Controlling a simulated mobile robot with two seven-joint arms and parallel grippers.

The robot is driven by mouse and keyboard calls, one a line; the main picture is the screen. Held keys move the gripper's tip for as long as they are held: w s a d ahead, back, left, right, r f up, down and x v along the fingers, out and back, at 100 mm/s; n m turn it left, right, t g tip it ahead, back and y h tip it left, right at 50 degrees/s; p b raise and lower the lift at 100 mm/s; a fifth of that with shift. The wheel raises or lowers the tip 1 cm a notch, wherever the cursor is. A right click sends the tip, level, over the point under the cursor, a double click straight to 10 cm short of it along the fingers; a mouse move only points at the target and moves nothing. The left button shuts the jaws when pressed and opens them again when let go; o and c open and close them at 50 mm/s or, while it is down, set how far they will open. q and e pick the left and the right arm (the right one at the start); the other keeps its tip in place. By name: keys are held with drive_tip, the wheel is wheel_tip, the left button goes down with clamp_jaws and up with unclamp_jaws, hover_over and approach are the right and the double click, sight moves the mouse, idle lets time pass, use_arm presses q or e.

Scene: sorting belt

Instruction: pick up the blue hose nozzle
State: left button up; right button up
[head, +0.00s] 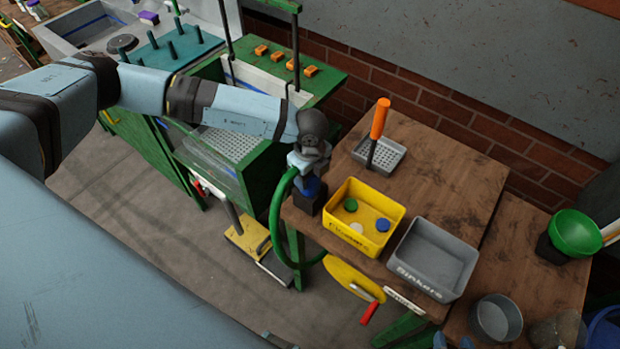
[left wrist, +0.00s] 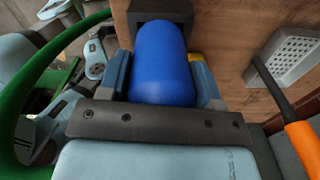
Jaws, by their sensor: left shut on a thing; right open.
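The blue hose nozzle (head: 312,187) stands in a dark block holder (head: 308,205) at the left edge of the wooden table. My left gripper (head: 309,166) is over it from above and shut on it. In the left wrist view the nozzle (left wrist: 163,62) fills the space between the two fingers, its far end at the dark holder (left wrist: 150,12). A green hose (head: 275,215) loops down from beside the gripper. Only what look like the fingertips of my right gripper (head: 453,342) show at the bottom edge of the head view, apart and empty.
On the table (head: 455,165) are a yellow bin (head: 345,232) with several discs, a grey bin (head: 420,283), and a grey perforated tray (head: 392,158) with an orange-handled tool (head: 380,120). A round metal tin (head: 496,318) and green funnel (head: 575,232) stand at right.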

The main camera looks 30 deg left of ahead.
use_arm(q)
drive_tip(key=shift+r, duration=0.1)
wheel_tip(320, 180, up, 20)
drive_tip(key=b, duration=0.3)
idle(0.3)
drive_tip(key=shift+o, duration=1)
